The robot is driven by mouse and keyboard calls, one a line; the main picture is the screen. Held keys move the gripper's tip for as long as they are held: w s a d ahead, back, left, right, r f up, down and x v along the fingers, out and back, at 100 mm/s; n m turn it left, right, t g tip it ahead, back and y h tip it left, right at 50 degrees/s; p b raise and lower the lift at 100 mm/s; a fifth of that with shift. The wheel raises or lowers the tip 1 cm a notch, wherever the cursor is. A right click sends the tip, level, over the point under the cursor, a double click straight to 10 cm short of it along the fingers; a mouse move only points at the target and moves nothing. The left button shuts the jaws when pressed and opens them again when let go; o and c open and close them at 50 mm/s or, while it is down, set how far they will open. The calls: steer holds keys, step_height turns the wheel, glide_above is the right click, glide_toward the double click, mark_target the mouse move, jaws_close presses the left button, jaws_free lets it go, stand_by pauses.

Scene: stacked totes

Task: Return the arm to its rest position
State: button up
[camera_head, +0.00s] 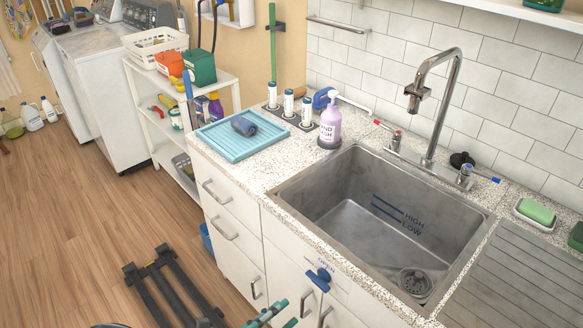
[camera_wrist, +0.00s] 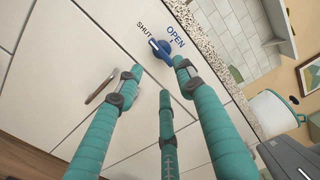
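My gripper (camera_head: 286,312) shows at the bottom edge of the head view, low in front of the white cabinet under the sink. Its teal-wrapped fingers (camera_wrist: 160,78) fill the wrist view. They are spread apart with nothing between them. A blue valve knob (camera_wrist: 159,48) on the cabinet front lies just beyond the fingertips, with SHUT and OPEN printed beside it. The knob also shows in the head view (camera_head: 320,278), close to the fingers. Whether a fingertip touches it I cannot tell. Most of my arm is out of view.
The counter holds a steel sink (camera_head: 345,220), a tall faucet (camera_head: 444,105), a lilac soap bottle (camera_head: 330,126) and a teal tray (camera_head: 240,139). Cabinet handles (camera_head: 217,192) stick out. A white shelf (camera_head: 158,112) stands left. A dark rail frame (camera_head: 170,292) lies on the otherwise mostly clear wooden floor.

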mark_target(314, 283)
steer(key=w+d+m, duration=0.3)
steer(key=w+d, duration=0.4)
steer(key=d, duration=0.1)
steer(key=shift+w, duration=0.3)
steer(key=shift+a, duration=0.1)
